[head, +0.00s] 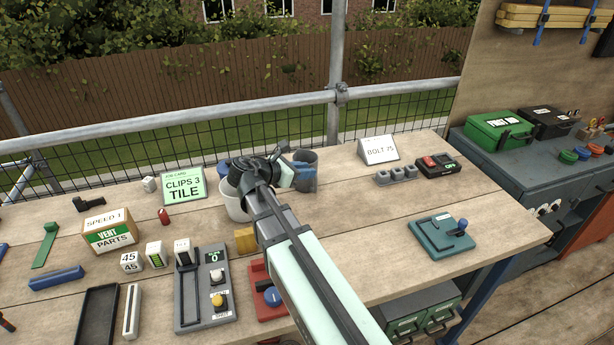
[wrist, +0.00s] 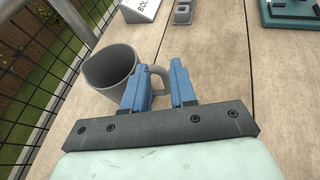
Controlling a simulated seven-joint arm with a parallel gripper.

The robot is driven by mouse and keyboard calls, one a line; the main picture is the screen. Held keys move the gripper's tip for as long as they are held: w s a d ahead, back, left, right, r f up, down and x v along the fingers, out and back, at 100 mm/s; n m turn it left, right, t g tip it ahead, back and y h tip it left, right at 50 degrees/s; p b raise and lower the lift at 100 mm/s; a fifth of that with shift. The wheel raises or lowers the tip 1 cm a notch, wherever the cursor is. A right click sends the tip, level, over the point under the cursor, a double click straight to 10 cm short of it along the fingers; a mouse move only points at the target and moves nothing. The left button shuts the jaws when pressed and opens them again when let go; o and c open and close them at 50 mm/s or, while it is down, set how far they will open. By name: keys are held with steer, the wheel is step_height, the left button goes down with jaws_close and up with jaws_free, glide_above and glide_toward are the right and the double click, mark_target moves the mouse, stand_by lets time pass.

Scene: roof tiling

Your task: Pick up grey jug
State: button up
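The grey jug (head: 306,157) stands upright near the back edge of the wooden bench, partly hidden by my gripper in the head view. In the wrist view the grey jug (wrist: 106,68) is at the upper left, its open mouth up and its handle (wrist: 160,74) towards my fingers. My gripper (wrist: 160,84) has its two blue fingers apart, with part of the handle showing in the gap between them. I cannot tell whether either finger touches it. My gripper also shows in the head view (head: 298,168).
A white container (head: 234,203) stands left of the jug, partly behind my arm. Mesh fencing (wrist: 28,90) runs behind the jug.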

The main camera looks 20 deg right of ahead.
mark_target(315, 189)
steer(key=shift+f, duration=3.45)
steer(key=x, duration=0.5)
steer(key=shift+r, duration=0.1)
jaws_close()
